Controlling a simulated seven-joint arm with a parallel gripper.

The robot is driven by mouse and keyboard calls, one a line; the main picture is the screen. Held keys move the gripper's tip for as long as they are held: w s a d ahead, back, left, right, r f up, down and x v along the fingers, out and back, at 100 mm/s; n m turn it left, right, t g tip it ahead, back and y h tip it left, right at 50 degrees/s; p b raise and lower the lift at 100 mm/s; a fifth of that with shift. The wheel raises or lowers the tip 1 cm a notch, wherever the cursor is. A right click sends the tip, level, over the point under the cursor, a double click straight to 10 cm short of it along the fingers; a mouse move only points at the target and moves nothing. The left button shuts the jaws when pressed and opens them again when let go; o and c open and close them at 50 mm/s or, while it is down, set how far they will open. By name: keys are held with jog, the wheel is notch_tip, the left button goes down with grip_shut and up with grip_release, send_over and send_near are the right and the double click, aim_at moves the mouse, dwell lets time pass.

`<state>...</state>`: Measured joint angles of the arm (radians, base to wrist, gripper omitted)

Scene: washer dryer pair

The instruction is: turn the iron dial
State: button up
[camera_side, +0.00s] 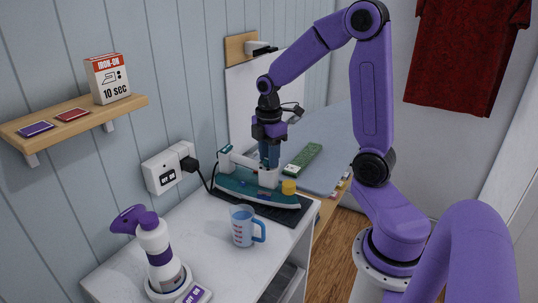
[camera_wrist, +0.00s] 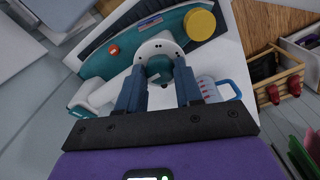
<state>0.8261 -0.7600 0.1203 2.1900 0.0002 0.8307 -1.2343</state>
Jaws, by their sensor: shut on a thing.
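The iron (camera_side: 238,187) is teal and white and rests on a dark mat on the white counter. It also shows in the wrist view (camera_wrist: 97,66), with a red-orange button and a yellow round cap (camera_wrist: 199,25); that cap shows in the side view too (camera_side: 289,187). My gripper (camera_side: 268,168) points down over the iron. In the wrist view my gripper (camera_wrist: 160,75) has its two blue fingers around the dark teal dial (camera_wrist: 158,68), shut on it. A white ring with dark marks surrounds the dial. The fingers hide the dial in the side view.
A blue measuring cup (camera_side: 243,226) stands close in front of the iron. A purple-and-white spray bottle (camera_side: 157,250) stands at the counter's front left. A wall outlet (camera_side: 163,172) with a plugged-in cord is behind. An ironing board (camera_side: 325,150) lies beyond the counter.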

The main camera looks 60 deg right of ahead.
jog(key=shift+m, duration=0.3)
jog(key=m, duration=0.5)
jog(key=shift+m, duration=0.3)
jog(key=m, duration=0.5)
jog(key=shift+m, duration=0.3)
jog(key=m, duration=1.1)
jog(key=shift+m, duration=0.4)
jog(key=o, duration=1)
jog(key=shift+o, duration=0.2)
